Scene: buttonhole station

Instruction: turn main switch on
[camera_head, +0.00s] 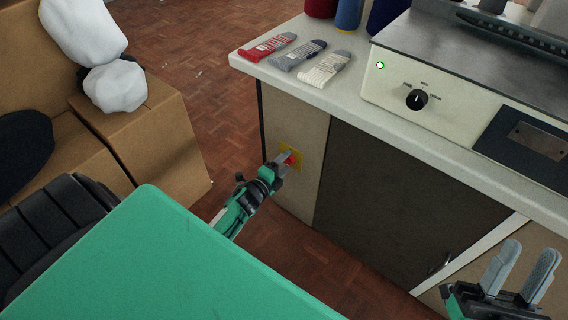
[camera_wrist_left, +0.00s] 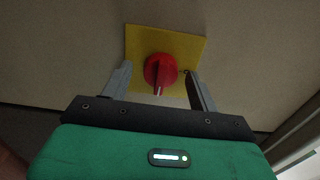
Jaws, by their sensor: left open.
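The main switch is a red rotary knob (camera_wrist_left: 160,70) on a yellow square plate (camera_wrist_left: 190,45), set in the front panel of the cabinet. In the head view the red knob (camera_head: 291,158) and yellow plate (camera_head: 296,150) are partly hidden by my left gripper (camera_head: 281,160). In the left wrist view my left gripper (camera_wrist_left: 160,85) is open, with one finger on each side of the knob and gaps visible between. A pale mark on the knob points down in that view. My right gripper (camera_head: 520,270) is open and empty at the lower right.
Cardboard boxes (camera_head: 150,140) stand at the left. Wooden floor shows between boxes and cabinet.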

